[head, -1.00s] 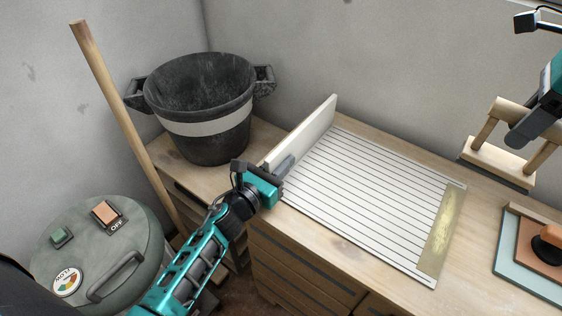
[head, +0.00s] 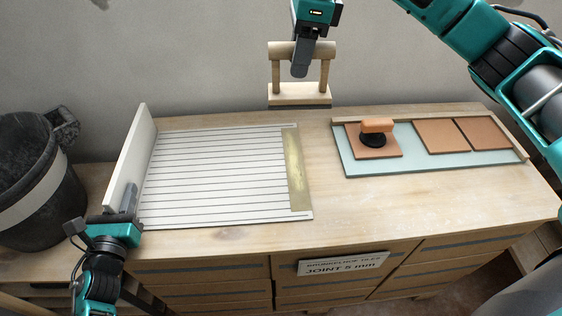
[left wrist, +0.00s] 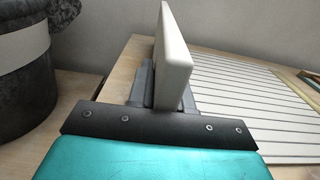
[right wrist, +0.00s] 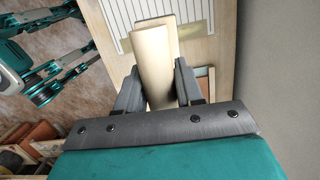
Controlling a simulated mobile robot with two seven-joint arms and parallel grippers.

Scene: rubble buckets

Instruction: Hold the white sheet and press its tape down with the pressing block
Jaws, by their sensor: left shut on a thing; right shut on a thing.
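The white sheet (head: 215,180) lies on the bench, marked with dark parallel lines. A yellowish tape strip (head: 296,170) runs along its right edge. A white upright panel (head: 131,155) stands along its left edge; I cannot tell whether the two are joined. My left gripper (head: 126,208) is shut on the panel's near end, as the left wrist view (left wrist: 166,85) also shows. My right gripper (head: 300,62) is shut on the round handle of the pressing block (head: 299,92), also seen in the right wrist view (right wrist: 152,62). The block appears raised near the tape's far end, its dark underside facing down.
A pale board (head: 355,165) to the right carries a tile with an orange-handled tool (head: 377,130) and more tiles (head: 440,137). A black bucket (head: 30,175) stands at the left. The wall rises behind the bench. Bare bench lies between sheet and board.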

